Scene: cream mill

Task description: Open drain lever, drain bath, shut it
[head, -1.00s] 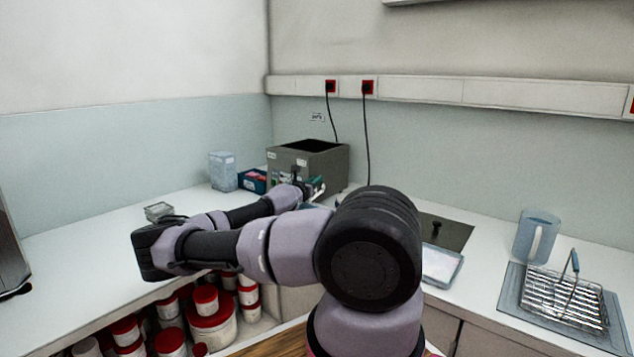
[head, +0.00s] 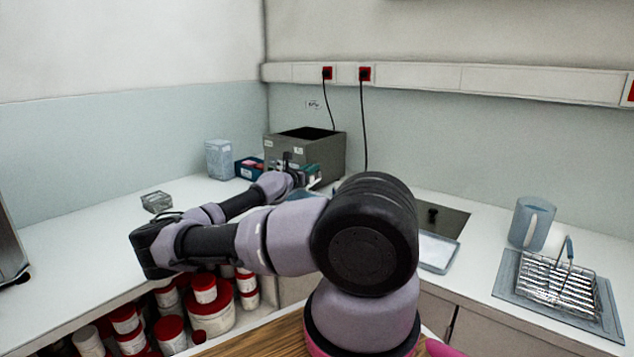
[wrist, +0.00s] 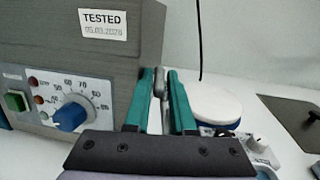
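The bath is a grey box (head: 325,156) with an open dark top, on the counter near the back corner. In the wrist view its front (wrist: 60,50) fills the left, with a blue dial (wrist: 70,116), a green switch (wrist: 17,101) and a "TESTED" label. My gripper (wrist: 161,75) has two teal fingers at the bath's right front corner. They stand a little apart, with a small grey metal piece (wrist: 160,84), apparently the drain lever, between them. Whether they press on it I cannot tell. The bath's inside and any water are hidden.
A round white-topped object (wrist: 215,106) lies just right of the fingers. A clear container (head: 220,160) and a blue box (head: 249,168) stand left of the bath. A jug (head: 532,224) and a wire basket (head: 557,284) are at the right. Red-lidded tubs (head: 210,312) sit under the counter.

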